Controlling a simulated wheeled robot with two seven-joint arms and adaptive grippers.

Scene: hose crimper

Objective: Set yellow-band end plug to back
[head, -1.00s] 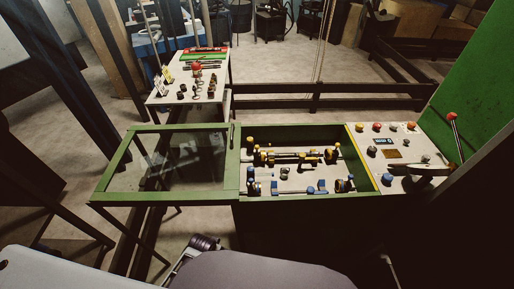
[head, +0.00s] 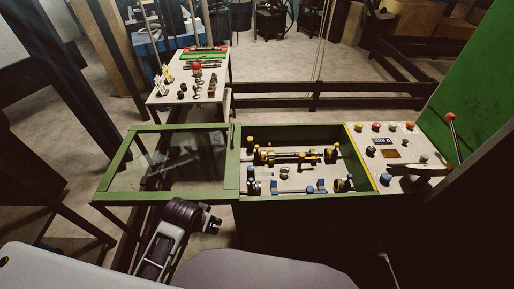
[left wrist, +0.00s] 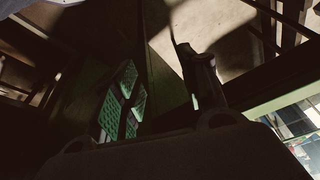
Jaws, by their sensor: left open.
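The open green crimper box (head: 300,128) stands at centre right in the head view. Along its back side lies a rod assembly with yellow-banded parts (head: 329,155) at its ends. Blue parts (head: 340,185) sit along the front row. I cannot tell which yellow part is the yellow-band end plug. My left arm shows at the lower left in the head view, in front of the glass lid and apart from the box. My left gripper (left wrist: 158,58) is open and empty in the left wrist view, with green pads on one finger. My right gripper is not in view.
A green-framed glass panel (head: 118,165) lies flat left of the box. A control panel (head: 398,152) with coloured knobs and a red-topped lever adjoins its right. A side table (head: 160,100) behind holds several small fittings. Dark posts stand at the left.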

